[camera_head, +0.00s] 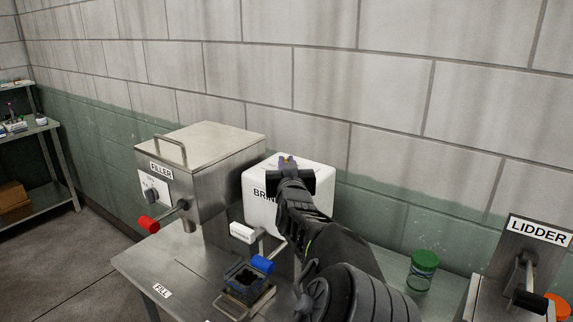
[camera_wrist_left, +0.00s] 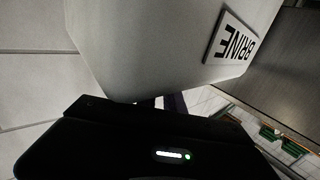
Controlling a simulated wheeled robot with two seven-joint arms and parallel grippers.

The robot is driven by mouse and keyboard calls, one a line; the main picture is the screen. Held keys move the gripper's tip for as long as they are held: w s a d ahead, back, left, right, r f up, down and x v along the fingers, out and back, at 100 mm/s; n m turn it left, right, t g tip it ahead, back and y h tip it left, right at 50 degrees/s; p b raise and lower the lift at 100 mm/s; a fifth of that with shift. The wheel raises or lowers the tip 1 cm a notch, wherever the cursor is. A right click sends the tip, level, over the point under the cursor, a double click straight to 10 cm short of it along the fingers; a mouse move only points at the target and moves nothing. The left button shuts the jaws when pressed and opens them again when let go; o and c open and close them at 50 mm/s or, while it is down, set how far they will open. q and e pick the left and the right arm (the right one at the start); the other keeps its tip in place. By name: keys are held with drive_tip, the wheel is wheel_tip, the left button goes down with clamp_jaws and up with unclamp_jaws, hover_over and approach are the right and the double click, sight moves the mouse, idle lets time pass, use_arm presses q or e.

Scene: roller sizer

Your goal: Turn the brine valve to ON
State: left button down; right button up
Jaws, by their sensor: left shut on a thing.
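The white brine box (camera_head: 262,214) stands beside the filler against the wall; its BRINE label is partly covered by my left arm. The box also fills the top of the left wrist view (camera_wrist_left: 150,45), with its label at the right. My left gripper (camera_head: 288,163) reaches the top of the box's front and is shut on a part there, taken as the brine valve. The valve's shape and setting are hidden by the gripper. A small purple patch shows at the jaws in the left wrist view. My right gripper is not in view.
The steel filler (camera_head: 210,170) with a red-handled lever stands left. A blue-handled lever (camera_head: 262,264) and a jar in a holder (camera_head: 243,285) sit below the box. A green-lidded jar (camera_head: 422,270) and the lidder (camera_head: 535,245) are at right.

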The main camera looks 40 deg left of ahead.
use_arm(q)
drive_tip(key=c, duration=1.5)
unclamp_jaws()
drive_tip(key=shift+o, duration=0.2)
drive_tip(key=b+v, duration=0.1)
drive_tip(key=v, duration=0.5)
drive_tip(key=shift+s+d, duration=0.15)
drive_tip(key=shift+d, duration=0.1)
drive_tip(key=shift+s+d, duration=0.35)
drive_tip(key=shift+s, duration=0.15)
